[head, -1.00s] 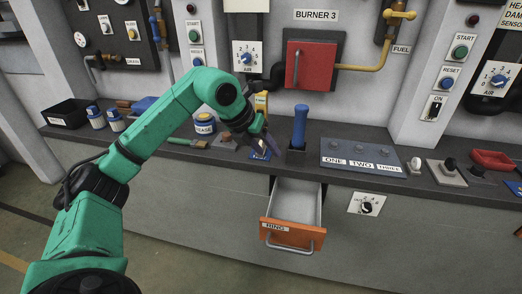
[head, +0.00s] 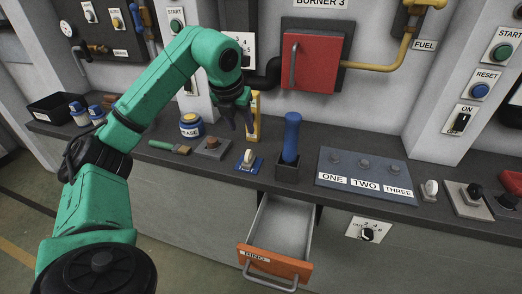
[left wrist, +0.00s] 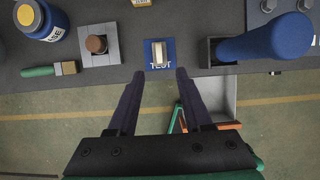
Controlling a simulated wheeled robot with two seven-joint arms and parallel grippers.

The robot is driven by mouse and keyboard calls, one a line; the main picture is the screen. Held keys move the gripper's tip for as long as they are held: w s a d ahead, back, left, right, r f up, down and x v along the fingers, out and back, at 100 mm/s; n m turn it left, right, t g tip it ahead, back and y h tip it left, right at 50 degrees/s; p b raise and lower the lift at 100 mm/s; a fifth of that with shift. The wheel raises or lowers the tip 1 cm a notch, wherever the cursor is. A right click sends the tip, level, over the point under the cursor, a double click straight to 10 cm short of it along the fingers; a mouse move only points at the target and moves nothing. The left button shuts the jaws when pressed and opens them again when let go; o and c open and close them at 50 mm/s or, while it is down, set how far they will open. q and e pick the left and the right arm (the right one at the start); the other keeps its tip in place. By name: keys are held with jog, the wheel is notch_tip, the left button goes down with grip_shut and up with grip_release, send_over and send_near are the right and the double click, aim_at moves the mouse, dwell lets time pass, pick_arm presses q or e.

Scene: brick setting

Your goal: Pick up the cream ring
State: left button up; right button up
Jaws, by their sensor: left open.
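The cream ring (head: 248,157) stands on a small blue pad (head: 242,167) on the dark counter, left of the blue-handled tool. In the left wrist view the ring (left wrist: 157,54) shows as a pale upright piece on the blue pad (left wrist: 150,47), marked TEST. My left gripper (head: 240,125) is open and empty, above the counter, over and slightly behind the pad in the head view. In the left wrist view its fingertips (left wrist: 159,72) are apart, with the ring beyond and between them. My right gripper is not in view.
A blue handle (head: 291,138) stands upright in a dark holder right of the pad. A yellow item (head: 254,115) is behind the gripper. A grey block with a brown knob (head: 212,146) is left.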

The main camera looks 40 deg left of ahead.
pick_arm(q)
jog(key=x, duration=0.3)
send_over(248, 151)
jog(key=s, duration=0.2)
jog(key=f, duration=0.4)
jog(key=shift+s+d+f, duration=0.15)
jog(key=shift+d+f, duration=0.2)
jog(key=p+x, duration=0.2)
jog(key=x, duration=0.3)
jog(key=shift+w+f, duration=0.2)
jog(key=shift+f, duration=0.05)
jog(key=shift+w+a+f, duration=0.1)
jog(key=shift+f, duration=0.2)
grip_shut()
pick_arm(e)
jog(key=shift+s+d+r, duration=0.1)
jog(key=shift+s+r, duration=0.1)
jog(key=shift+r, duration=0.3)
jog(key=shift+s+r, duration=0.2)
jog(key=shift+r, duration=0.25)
